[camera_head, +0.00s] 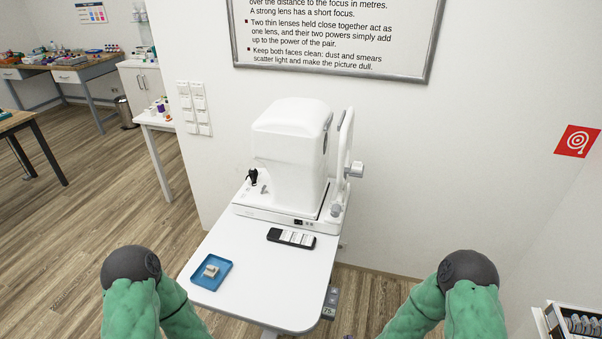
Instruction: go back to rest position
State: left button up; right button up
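My two arms show at the bottom of the head view as green-covered links with dark round joints, one at the left and one at the right. Both are bent, and their lower parts run out of the bottom of the picture. Neither gripper is in view, so I cannot see their fingers or whether they hold anything. Both visible arm parts appear apart from the white table (262,285) ahead of me.
A white eye-test instrument (290,150) stands at the table's back. A black holder with white pieces (291,238) and a blue tray (211,285) holding a small pale block (211,271) lie in front. An open box (580,322) is at lower right. Floor is clear left.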

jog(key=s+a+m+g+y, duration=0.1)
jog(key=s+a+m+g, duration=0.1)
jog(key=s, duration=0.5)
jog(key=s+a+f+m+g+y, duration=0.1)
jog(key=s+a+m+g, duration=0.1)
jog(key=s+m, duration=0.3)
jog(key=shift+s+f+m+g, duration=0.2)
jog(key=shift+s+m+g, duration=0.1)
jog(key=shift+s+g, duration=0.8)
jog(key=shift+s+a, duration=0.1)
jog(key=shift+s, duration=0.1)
